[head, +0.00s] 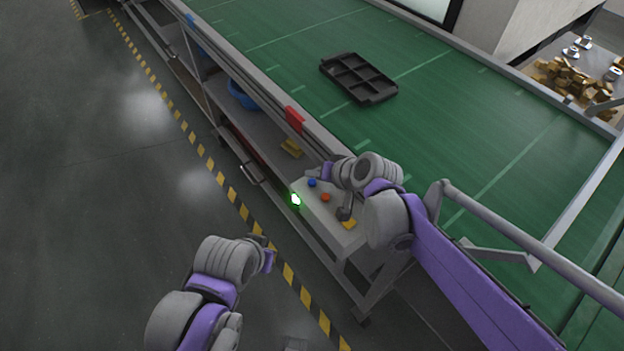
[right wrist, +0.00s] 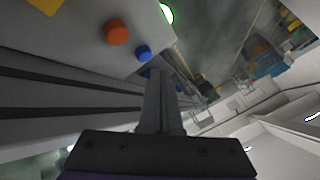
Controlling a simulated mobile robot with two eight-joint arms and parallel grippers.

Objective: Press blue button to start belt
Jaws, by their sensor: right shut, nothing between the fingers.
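The blue button (head: 312,183) sits on the light control panel (head: 330,212) at the side of the belt. An orange-red button (head: 326,197) is beside it. In the right wrist view the blue button (right wrist: 143,53) and the orange-red button (right wrist: 117,32) both show. My right gripper (head: 312,174) is shut and empty, with its tip close by the blue button. In the right wrist view the shut fingers (right wrist: 155,76) end right next to it; I cannot tell whether they touch. My left gripper (head: 268,257) is over the floor by the striped line; its jaws are unclear.
The green belt (head: 480,140) carries a black compartment tray (head: 358,78). A green light (head: 295,200) glows on the panel's side. A blue bin (head: 243,95) is on the shelf under the belt. A metal rail (head: 530,245) crosses at right. The floor at left is clear.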

